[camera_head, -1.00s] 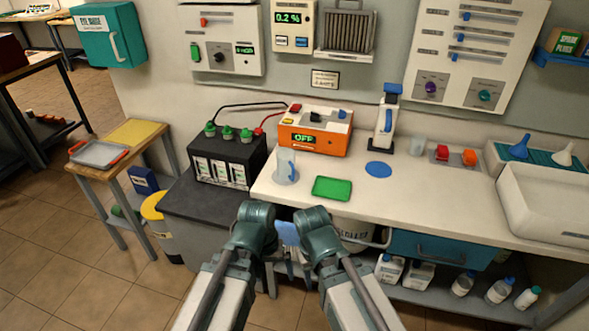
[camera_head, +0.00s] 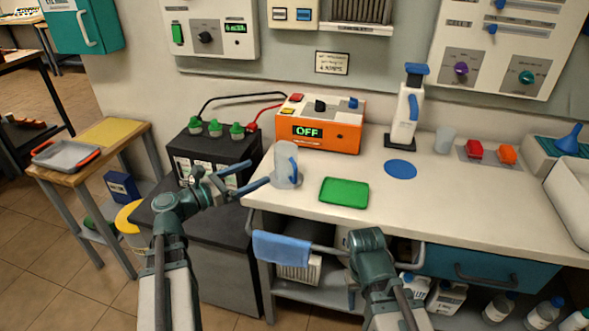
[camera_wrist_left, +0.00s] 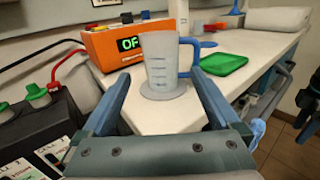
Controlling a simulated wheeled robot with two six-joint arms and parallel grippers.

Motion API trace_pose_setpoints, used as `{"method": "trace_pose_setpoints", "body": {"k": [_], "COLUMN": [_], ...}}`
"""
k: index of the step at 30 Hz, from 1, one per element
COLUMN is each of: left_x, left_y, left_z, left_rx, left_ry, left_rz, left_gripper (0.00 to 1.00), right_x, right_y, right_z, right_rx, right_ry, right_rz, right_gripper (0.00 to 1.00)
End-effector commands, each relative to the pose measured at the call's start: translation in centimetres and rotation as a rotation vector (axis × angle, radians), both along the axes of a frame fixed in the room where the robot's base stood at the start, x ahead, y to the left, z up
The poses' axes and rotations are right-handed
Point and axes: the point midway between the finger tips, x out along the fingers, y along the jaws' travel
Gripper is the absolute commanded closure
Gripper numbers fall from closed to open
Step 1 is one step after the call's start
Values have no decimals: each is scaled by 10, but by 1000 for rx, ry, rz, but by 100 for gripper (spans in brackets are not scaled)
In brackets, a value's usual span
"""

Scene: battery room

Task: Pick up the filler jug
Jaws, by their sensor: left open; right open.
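The filler jug (camera_head: 285,165) is a translucent grey measuring jug with a blue handle. It stands upright on the white bench top at its left end, in front of the orange charger. My left gripper (camera_head: 255,176) is open and points at the jug from the left, with its fingertips close to it. In the left wrist view the jug (camera_wrist_left: 163,66) stands ahead of the open fingers (camera_wrist_left: 162,95), roughly midway between them, with the handle on the right. My right gripper (camera_head: 352,282) is low in front of the bench, away from the jug; its fingers are mostly hidden.
The orange charger (camera_head: 340,135) stands behind the jug. A black battery (camera_head: 205,165) with green caps stands left of it, cables running between them. A green tray (camera_head: 344,193) and a blue disc (camera_head: 400,169) lie to the right. A blue cloth (camera_head: 281,249) hangs on the bench's front rail.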

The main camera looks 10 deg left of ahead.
Motion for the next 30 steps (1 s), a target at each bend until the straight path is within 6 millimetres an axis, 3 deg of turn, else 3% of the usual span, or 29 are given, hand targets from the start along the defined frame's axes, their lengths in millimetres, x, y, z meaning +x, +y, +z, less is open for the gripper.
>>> {"method": "trace_pose_setpoints", "body": {"k": [15,30], "left_x": [60,77], "left_y": [-49,-64], "left_z": [0,-2], "left_rx": [4,5], "left_ry": [-1,0], "left_rz": [-6,-6], "left_gripper": [4,4], "right_x": [0,0], "right_y": [0,0], "right_z": [0,-2], "right_rx": [0,0], "right_ry": [0,0], "right_rz": [0,0], "right_gripper": [50,50]}}
